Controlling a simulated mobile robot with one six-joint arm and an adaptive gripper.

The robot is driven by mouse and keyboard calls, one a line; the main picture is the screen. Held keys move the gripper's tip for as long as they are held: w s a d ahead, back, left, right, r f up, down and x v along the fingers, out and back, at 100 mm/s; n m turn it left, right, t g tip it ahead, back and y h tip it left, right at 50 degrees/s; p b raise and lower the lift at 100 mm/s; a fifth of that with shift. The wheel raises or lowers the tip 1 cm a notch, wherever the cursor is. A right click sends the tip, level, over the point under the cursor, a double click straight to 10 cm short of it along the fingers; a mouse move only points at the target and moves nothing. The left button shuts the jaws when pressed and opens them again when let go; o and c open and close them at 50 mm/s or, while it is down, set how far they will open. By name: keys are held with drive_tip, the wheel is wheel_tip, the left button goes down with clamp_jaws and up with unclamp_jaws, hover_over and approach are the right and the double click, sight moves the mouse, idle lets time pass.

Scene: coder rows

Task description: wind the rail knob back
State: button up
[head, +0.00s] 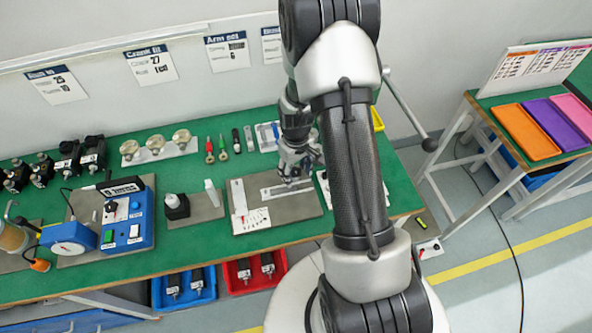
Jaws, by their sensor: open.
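A grey base plate (277,218) lies on the green bench (110,277) and carries a pale slotted rail (290,187) and a white card with a printed scale (250,221). My gripper (294,178) points down just above the rail, near its middle. Its jaws are open, small in the picture and partly shaded. I cannot make out the rail knob; it may be hidden by my gripper or arm. Whether the jaws touch anything on the rail is not clear.
A black block (176,207) on a grey plate and a blue control box (127,220) stand to the left. Screwdrivers (209,149) and round knobs on a strip (157,155) lie behind. Blue (184,289) and red (255,271) bins sit below the front edge. My arm covers the bench's right part.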

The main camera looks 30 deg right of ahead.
wheel_tip(320, 180, up, 12)
idle(0.6)
drive_tip(key=shift+r, duration=0.1)
wheel_tip(320, 180, up, 7)
hover_over(296, 171)
drive_tip(key=s+a, duration=0.1)
drive_tip(key=a, duration=0.2)
drive_tip(key=s+a+r+t, duration=0.2)
drive_tip(key=s+a+r, duration=0.2)
drive_tip(key=s+r, duration=0.3)
drive_tip(key=s+a+r+t, duration=0.1)
drive_tip(key=s+a+r, duration=0.1)
drive_tip(key=s, duration=0.3)
drive_tip(key=s+a+r+m+t, duration=0.1)
drive_tip(key=s+a+r, duration=0.2)
drive_tip(key=s+r, duration=0.2)
drive_tip(key=shift+s+a+t, duration=0.25)
drive_tip(key=shift+s+t, duration=0.05)
drive_tip(key=shift+s, duration=0.5)
